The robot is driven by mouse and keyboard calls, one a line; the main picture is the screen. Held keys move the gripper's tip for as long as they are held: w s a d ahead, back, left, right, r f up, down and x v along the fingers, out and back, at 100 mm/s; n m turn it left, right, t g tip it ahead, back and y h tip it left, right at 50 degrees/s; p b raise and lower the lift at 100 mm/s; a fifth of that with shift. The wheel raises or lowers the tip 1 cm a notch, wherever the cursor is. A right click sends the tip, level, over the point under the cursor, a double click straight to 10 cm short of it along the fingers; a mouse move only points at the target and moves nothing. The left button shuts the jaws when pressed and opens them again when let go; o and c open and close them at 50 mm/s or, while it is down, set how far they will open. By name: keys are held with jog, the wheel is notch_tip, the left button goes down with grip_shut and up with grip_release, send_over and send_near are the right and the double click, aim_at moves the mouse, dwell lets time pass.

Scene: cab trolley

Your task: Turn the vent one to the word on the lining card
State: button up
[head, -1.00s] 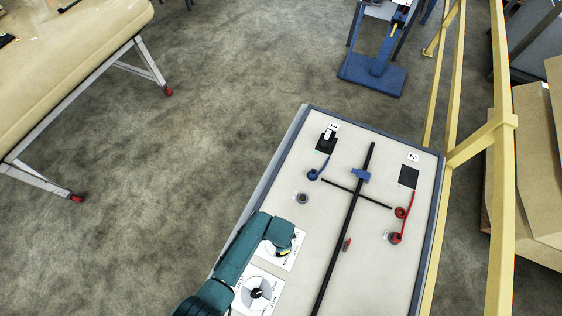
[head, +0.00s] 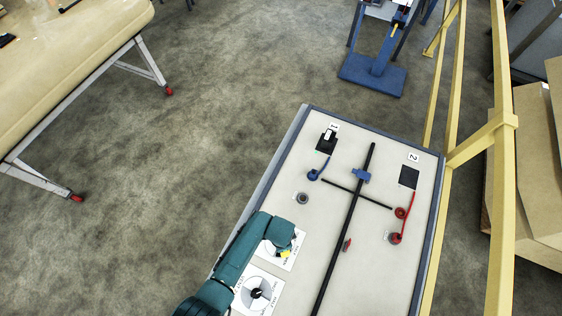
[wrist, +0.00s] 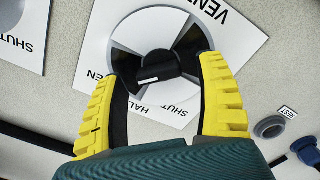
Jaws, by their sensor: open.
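The vent dial card (wrist: 235,42) is white, with VENT, SHUT and HALF printed on it and a partly hidden word ending in EN. A black knob (wrist: 155,68) with a short white mark sits at its centre, the mark on the side toward HALF. My gripper (wrist: 163,72) is open, its yellow fingers on either side of the knob; I cannot tell whether they touch it. In the head view my gripper (head: 286,253) is over the upper dial card (head: 296,240) and hides much of it. I cannot pick out a lining card or read its word.
A second dial card (head: 270,305) with a black knob lies just below. The trolley top (head: 320,225) carries a black bar (head: 345,238), a blue fitting (head: 313,174), red fittings (head: 396,238) and a grey round socket (head: 302,198). A yellow rail (head: 500,200) stands at the right.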

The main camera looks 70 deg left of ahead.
notch_tip(320, 180, up, 12)
jog(key=shift+f, duration=0.2)
dwell(0.5)
